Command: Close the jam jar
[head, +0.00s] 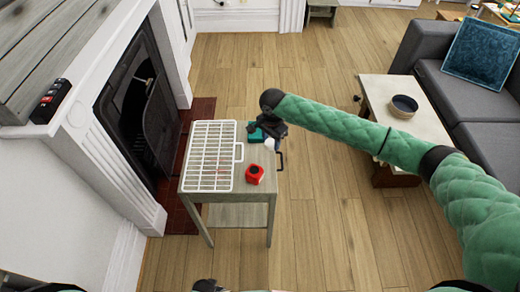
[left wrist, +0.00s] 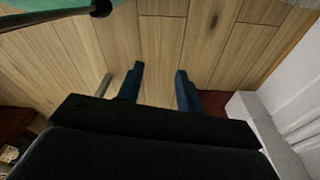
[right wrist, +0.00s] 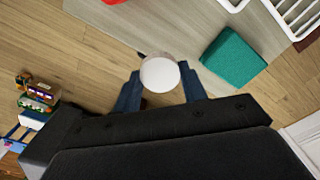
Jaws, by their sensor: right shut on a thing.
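My right gripper (head: 270,138) is at the far right edge of the small table, beside a white round thing (head: 269,144). In the right wrist view its fingers (right wrist: 160,88) are shut on this white round thing (right wrist: 159,73), seen from above; I cannot tell if it is the jam jar or its lid. A red object (head: 254,174) with a dark mark on it stands on the table nearer me, apart from the gripper. My left gripper (left wrist: 160,82) is open and empty above the wooden floor.
The small grey table (head: 242,196) carries a white wire rack (head: 211,155) on its left and a teal block (head: 256,132) close to my right gripper. A fireplace (head: 148,95) stands at left. A low table with a bowl (head: 404,106) and a sofa (head: 455,90) are at right.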

